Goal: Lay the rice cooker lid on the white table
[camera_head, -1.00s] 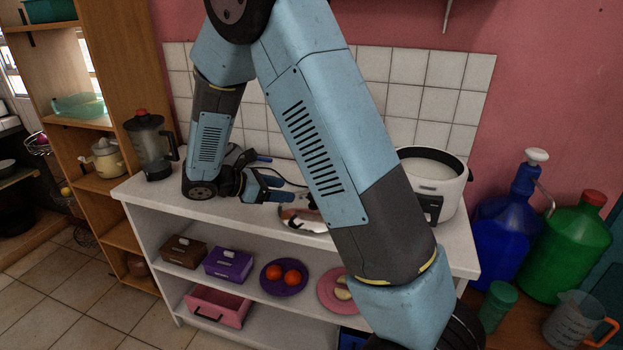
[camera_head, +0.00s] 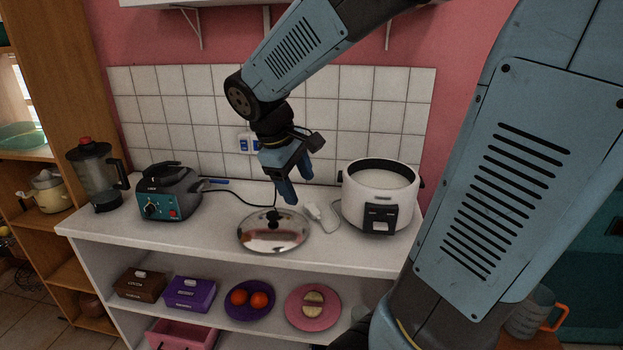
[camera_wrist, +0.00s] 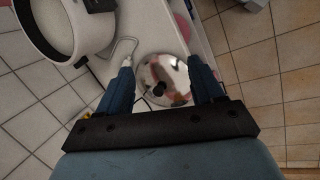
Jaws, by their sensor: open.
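The rice cooker lid (camera_head: 273,236) is a shiny round disc with a dark knob, lying on the white table (camera_head: 330,255) near its front edge. In the wrist view the lid (camera_wrist: 161,74) shows between my two blue fingers. My gripper (camera_head: 293,186) is open and empty above the lid, its fingers pointing down, apart from the knob. The white rice cooker (camera_head: 376,199) stands uncovered on the table to the right of the lid; its side also shows at the upper left of the wrist view (camera_wrist: 42,36).
A teal and dark appliance (camera_head: 168,192) stands left of the lid, with a blender (camera_head: 97,178) beyond it. A white plug with its cord (camera_head: 313,211) lies between lid and cooker. Boxes (camera_head: 190,293) and plates (camera_head: 313,330) sit on the shelf below.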

